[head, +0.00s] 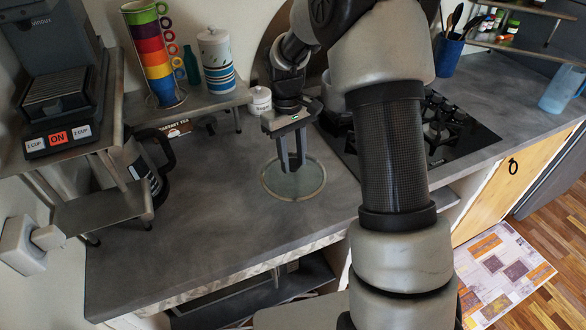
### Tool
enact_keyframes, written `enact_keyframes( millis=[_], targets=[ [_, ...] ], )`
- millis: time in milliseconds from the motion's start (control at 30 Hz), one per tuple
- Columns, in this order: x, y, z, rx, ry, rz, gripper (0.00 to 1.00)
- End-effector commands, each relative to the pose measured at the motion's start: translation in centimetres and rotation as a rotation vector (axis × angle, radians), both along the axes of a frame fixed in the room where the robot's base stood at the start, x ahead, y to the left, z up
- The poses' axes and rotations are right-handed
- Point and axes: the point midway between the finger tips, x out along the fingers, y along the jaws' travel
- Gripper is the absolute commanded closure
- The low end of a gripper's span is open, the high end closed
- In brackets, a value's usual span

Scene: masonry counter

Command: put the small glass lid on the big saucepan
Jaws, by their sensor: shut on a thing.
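The small glass lid (311,183) is a clear round disc with a pale rim, at the middle of the grey counter. My gripper (292,168) points down over its centre and is shut on it; the fingertips hide the knob. The lid looks level, and I cannot tell whether it touches the counter or hangs just above it. A grey pot (336,122) on the left part of the hob is mostly hidden behind my arm; it may be the big saucepan, but I cannot make out its size or opening.
The black gas hob (462,137) lies right of the lid, partly behind my arm. A coffee maker (150,165) and a raised shelf with colourful stacked cups (155,60) stand left. A white lidded jar (259,100) is behind the gripper. The counter's front left is clear.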

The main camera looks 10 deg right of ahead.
Motion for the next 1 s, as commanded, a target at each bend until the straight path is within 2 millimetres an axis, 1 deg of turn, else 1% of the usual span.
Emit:
enact_keyframes(
  millis=[67,200,267,633,667,733,767,1000],
  targets=[
    [-0.1,0.0,-0.7,0.0,0.002,0.0,1.0],
    [-0.1,0.0,-2.8,0.0,0.002,0.0,1.0],
    [-0.1,0.0,-3.4,0.001,0.001,0.0,1.0],
    [0.0,0.0,-4.0,0.0,-0.001,-0.001,1.0],
    [0.0,0.0,-4.0,0.0,-0.001,-0.001,0.66],
    [0.0,0.0,-3.9,0.0,-0.001,-0.001,0.54],
    [0.0,0.0,-3.9,0.0,0.0,-0.001,0.5],
    [0.0,0.0,-3.9,0.0,0.0,-0.001,0.5]
  ],
)
